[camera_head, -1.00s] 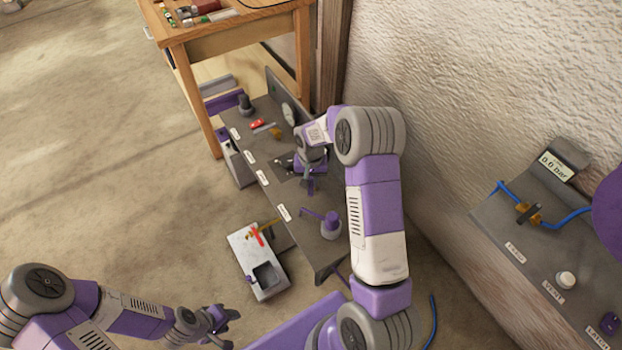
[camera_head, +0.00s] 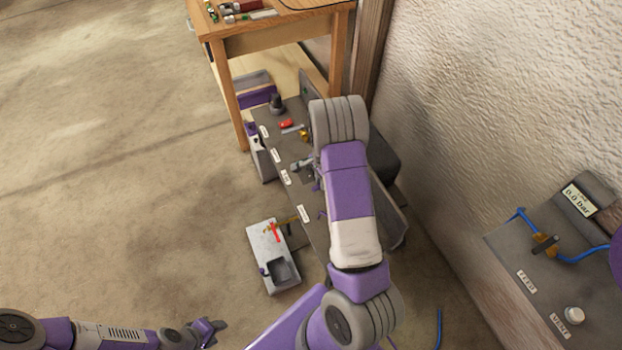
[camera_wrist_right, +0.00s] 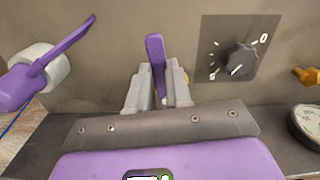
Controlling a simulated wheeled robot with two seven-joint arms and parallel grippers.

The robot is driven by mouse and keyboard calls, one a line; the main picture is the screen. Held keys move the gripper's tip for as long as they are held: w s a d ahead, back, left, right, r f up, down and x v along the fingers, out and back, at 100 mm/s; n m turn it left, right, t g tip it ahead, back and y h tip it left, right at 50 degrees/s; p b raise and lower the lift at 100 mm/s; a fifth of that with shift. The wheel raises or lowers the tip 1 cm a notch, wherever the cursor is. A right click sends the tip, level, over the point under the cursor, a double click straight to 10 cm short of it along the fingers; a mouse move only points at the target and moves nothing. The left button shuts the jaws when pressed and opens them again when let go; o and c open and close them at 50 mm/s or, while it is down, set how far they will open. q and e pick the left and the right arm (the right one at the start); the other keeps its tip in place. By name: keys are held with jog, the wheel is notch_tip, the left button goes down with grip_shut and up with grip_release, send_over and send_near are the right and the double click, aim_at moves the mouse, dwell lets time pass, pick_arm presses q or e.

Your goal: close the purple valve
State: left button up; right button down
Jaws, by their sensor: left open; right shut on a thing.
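In the right wrist view, a flat purple handle (camera_wrist_right: 154,52) stands up between the grey fingers of my right gripper (camera_wrist_right: 158,85), which is shut on it. A second purple lever (camera_wrist_right: 68,43) slants up on a purple body with a white cylinder, left of the gripper and apart from it. I cannot tell for sure which of the two is the valve's handle. In the head view my right arm hides most of this spot on the grey panel (camera_head: 316,232). My left gripper (camera_head: 217,329) is open and empty at lower left, above the floor.
A dial with a dark knob (camera_wrist_right: 240,58) is right of the right gripper, with a gauge (camera_wrist_right: 307,122) beyond. A grey box (camera_head: 259,245) with a red handle stands before the panel. A wooden table (camera_head: 270,45) is behind; a wall closes the right. The left floor is clear.

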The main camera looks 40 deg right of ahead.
jog(key=shift+w+m+p, duration=0.25)
jog(key=shift+m+p, duration=0.1)
jog(key=shift+m, duration=0.45)
jog(key=shift+d, duration=0.1)
jog(key=c, duration=1)
grip_release()
jog(key=shift+c, duration=0.2)
notch_tip(320, 180, up, 8)
jog(key=shift+f+p, duration=0.2)
jog(key=shift+p, duration=1.05)
